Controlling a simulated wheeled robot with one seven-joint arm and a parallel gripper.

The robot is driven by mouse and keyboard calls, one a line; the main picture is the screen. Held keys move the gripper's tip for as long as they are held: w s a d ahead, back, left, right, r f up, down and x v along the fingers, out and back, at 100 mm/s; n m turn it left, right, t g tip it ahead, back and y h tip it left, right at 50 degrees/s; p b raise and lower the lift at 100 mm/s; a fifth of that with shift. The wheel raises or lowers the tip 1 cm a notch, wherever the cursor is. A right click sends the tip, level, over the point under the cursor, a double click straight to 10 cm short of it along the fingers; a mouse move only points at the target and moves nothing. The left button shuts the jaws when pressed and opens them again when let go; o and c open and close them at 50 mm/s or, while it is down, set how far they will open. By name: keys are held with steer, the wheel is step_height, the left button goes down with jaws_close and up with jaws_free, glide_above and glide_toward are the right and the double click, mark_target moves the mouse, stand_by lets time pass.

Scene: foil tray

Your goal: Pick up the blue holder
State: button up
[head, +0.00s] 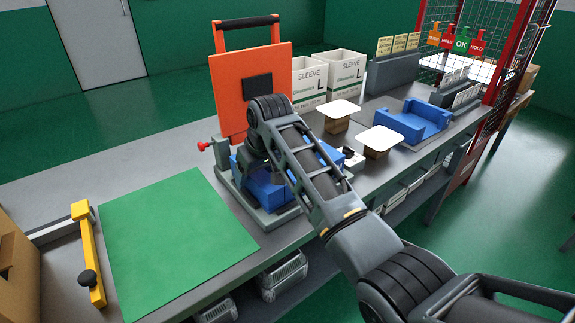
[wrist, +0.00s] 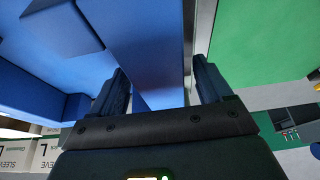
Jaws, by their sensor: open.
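A blue holder (head: 262,188) sits low in the grey fixture under the raised orange plate in the head view, partly hidden by my arm. In the wrist view, its large blue surfaces (wrist: 140,40) fill the left and middle. My gripper (wrist: 162,75) is open, with one dark finger on each side of a blue wall. I cannot tell whether the fingers touch it. In the head view my gripper is mostly hidden behind my arm. Another blue holder-like block (head: 412,122) stands farther right on the bench.
The orange plate (head: 228,85) stands upright beside my arm. A green mat (head: 170,240) and a yellow bar (head: 90,255) lie to the left. White-topped stands (head: 380,139), white sleeve boxes (head: 345,72) and a red-framed mesh rack (head: 495,90) are to the right.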

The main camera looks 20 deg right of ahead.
steer(key=shift+w+f, duration=0.2)
steer(key=shift+f, duration=0.25)
steer(key=shift+r, duration=0.1)
steer(key=c, duration=1.5)
